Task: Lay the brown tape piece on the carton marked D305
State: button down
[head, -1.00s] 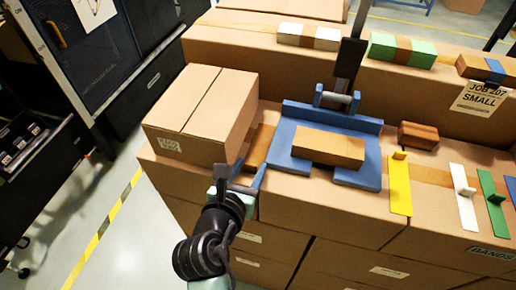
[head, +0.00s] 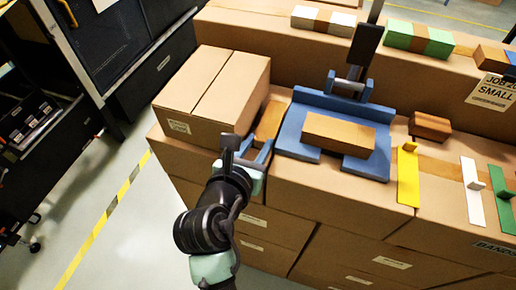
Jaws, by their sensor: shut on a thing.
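My gripper (head: 257,151) is shut beside the front of the large closed carton (head: 215,85), at the near edge of the carton row. A flat brown strip (head: 270,120), which I take for the brown tape piece, extends just beyond the jaws, between that carton and the blue fixture. The wrist and jaws hide its near end and the grip itself. I cannot tell whether the strip touches the surface below.
The blue fixture (head: 300,140) with a brown block (head: 338,133) stands right of my gripper. A smaller brown block (head: 430,126) and yellow (head: 408,180), white (head: 472,185) and green (head: 498,203) tabbed strips lie farther right. The carton's top is clear.

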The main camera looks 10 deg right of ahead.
notch_tip(320, 180, up, 15)
